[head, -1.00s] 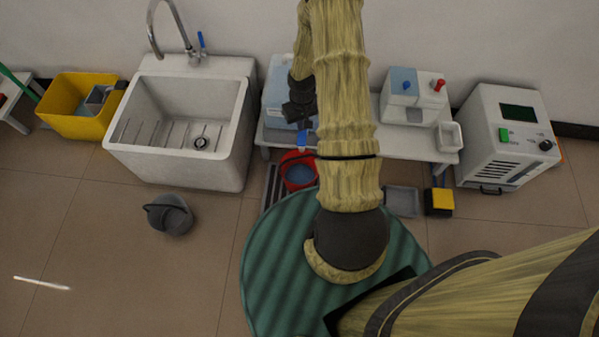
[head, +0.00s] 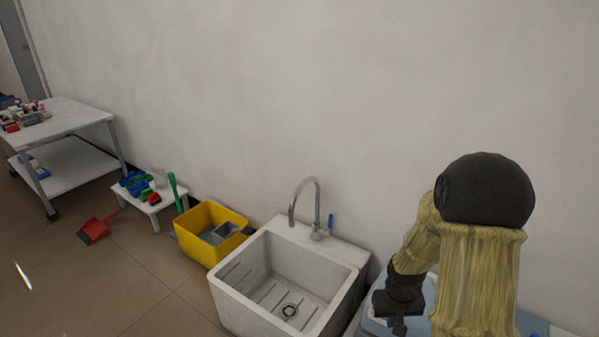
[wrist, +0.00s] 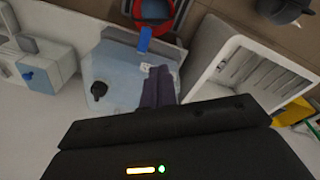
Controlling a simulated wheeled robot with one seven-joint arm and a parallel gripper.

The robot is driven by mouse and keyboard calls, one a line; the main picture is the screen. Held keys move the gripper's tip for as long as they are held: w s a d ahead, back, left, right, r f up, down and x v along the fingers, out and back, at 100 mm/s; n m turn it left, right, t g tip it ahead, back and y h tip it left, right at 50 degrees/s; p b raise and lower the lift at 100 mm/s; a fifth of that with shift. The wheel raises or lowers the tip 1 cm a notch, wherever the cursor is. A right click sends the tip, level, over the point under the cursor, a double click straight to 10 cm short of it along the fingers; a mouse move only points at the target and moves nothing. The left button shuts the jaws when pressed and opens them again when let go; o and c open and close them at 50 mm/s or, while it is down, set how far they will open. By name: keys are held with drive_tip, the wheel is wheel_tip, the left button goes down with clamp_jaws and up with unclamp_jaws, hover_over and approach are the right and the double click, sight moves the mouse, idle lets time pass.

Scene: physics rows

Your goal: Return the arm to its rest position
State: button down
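My arm (head: 475,275) stands at the right of the head view, bent at a black joint (head: 487,190), with the forearm hanging down. My gripper (head: 399,326) points downward at its lower end, right of the sink. In the wrist view the dark fingers of my gripper (wrist: 158,86) lie together, with nothing visible between them. Behind them is a light blue container (wrist: 112,75) with a black knob; I cannot tell how far the fingertips are from it.
A white sink (head: 235,292) with a tall faucet stands left of my gripper. Further left are a yellow bin (head: 190,238), a low white stool (head: 148,203), a red dustpan (head: 97,229) and a white cart (head: 60,122). In the wrist view, a red bucket (wrist: 178,27) and a white box (wrist: 50,66) show.

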drive_tip(key=s+a+r+t, duration=0.2)
drive_tip(key=s+a+r, duration=0.7)
drive_tip(key=r, duration=0.4)
wheel_tip(320, 180, up, 34)
drive_tip(key=s+d+p, duration=0.1)
drive_tip(key=p, duration=3.4)
drive_tip(key=shift+d+y+p, duration=0.15)
drive_tip(key=shift+y+p, duration=0.15)
drive_tip(key=shift+s, duration=0.1)
